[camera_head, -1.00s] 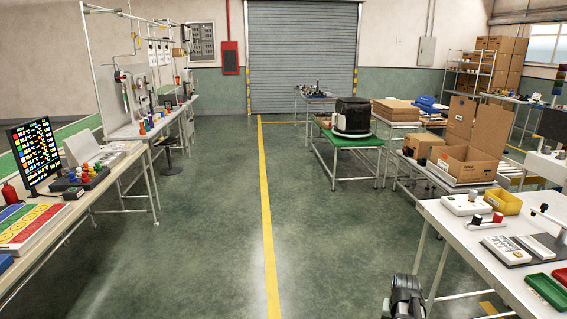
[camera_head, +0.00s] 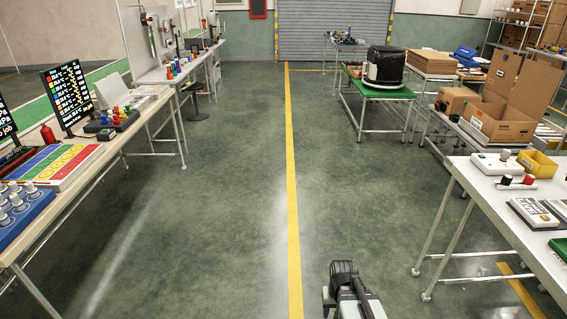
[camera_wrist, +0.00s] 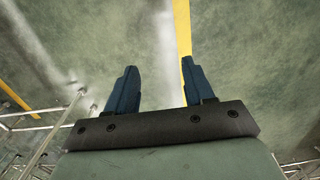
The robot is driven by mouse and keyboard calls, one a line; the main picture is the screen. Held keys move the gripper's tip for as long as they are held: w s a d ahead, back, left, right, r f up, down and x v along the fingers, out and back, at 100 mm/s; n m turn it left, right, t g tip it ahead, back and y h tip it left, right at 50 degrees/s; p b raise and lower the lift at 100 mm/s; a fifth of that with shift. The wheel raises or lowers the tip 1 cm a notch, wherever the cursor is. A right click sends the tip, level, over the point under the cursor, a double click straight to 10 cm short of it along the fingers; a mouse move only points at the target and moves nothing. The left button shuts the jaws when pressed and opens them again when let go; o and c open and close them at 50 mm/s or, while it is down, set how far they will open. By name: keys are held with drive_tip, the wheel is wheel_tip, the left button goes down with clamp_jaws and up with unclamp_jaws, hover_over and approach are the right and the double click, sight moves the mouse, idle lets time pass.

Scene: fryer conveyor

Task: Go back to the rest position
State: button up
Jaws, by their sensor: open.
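My gripper (camera_wrist: 160,85) shows in the wrist view with its two dark blue fingers spread apart. Nothing is between them. Behind the fingers I see green floor and a yellow line. In the head view, part of my arm shows at the bottom, right of the yellow floor line, over open floor between the two rows of tables. The fingers cannot be made out there.
A white table (camera_head: 483,196) with switch boxes and a yellow bin (camera_head: 537,164) stands at right. A long table at left holds a screen (camera_head: 67,95) and a coloured board (camera_head: 48,166). The aisle along the yellow line (camera_head: 291,180) is clear.

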drive_tip(key=s+f+g, duration=0.3)
drive_tip(key=s+f, duration=0.6)
drive_tip(key=s, duration=0.5)
drive_tip(key=s+f+g, duration=0.3)
drive_tip(key=s+f, duration=0.6)
drive_tip(key=s, duration=0.5)
drive_tip(key=shift+s+f, duration=0.25)
idle(0.8)
